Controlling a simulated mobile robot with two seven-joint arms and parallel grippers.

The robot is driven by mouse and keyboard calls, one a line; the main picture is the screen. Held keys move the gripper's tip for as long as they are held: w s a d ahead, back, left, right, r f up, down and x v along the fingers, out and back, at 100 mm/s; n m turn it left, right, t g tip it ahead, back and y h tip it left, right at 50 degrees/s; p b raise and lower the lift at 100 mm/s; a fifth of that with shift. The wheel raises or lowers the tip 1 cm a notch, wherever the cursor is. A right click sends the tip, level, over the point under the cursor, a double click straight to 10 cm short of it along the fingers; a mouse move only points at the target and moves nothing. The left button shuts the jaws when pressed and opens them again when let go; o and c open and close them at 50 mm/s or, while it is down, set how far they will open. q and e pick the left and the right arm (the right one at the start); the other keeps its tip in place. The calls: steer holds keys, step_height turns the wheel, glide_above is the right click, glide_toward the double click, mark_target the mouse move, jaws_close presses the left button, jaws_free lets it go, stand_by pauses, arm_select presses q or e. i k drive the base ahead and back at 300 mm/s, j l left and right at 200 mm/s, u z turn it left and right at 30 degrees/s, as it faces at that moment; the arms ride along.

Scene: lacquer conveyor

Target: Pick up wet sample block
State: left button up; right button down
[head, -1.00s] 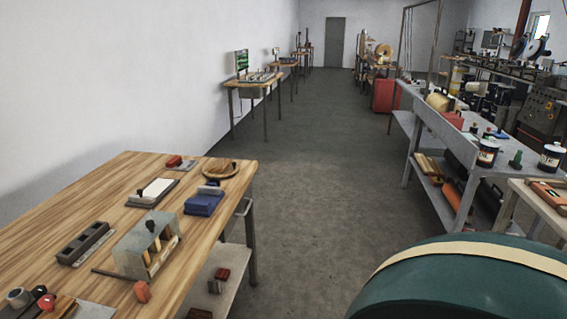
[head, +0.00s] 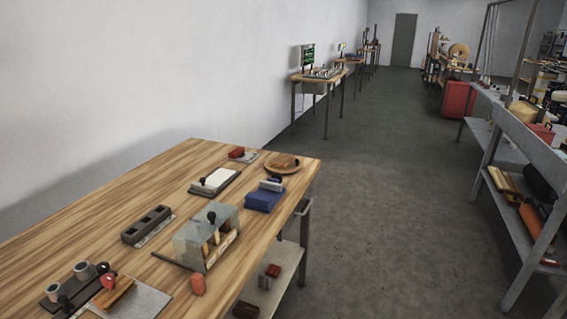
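No label marks the wet sample block, and I cannot tell for certain which piece it is. Several small blocks are in the head view. A red block (head: 237,152) lies on a small grey plate at the far edge of the wooden table (head: 120,205). An orange-brown block (head: 117,294) lies on a grey plate at the front left. Dark red blocks (head: 273,270) sit on the shelf below. Neither of my grippers is in view.
A clear box rack (head: 226,219), a dark slotted holder (head: 147,225), a white pad (head: 215,181), a blue block (head: 263,201) and a round wooden board (head: 284,167) stand on the table. The floor (head: 390,220) to its right is clear up to a grey shelf bench (head: 535,150).

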mark_target(282, 161)
steer(key=i+l+z, duration=0.3)
steer(key=i, duration=0.25)
steer(key=i+l+z, duration=0.35)
steer(key=i, duration=0.25)
steer(key=i+j+z, duration=0.1)
steer(key=i+z, duration=0.2)
steer(key=i, duration=0.25)
steer(key=i+u, duration=0.2)
steer(key=i, duration=0.3)
steer(key=i+l+u, duration=0.2)
steer(key=i, duration=0.25)
steer(key=i+l+u, duration=0.15)
steer(key=i, duration=0.3)
steer(key=i+l+u, duration=0.15)
steer(key=u, duration=0.25)
steer(key=i+l+u, duration=0.25)
steer(key=u, duration=0.15)
steer(key=i+l+u, duration=0.35)
steer(key=k, duration=0.1)
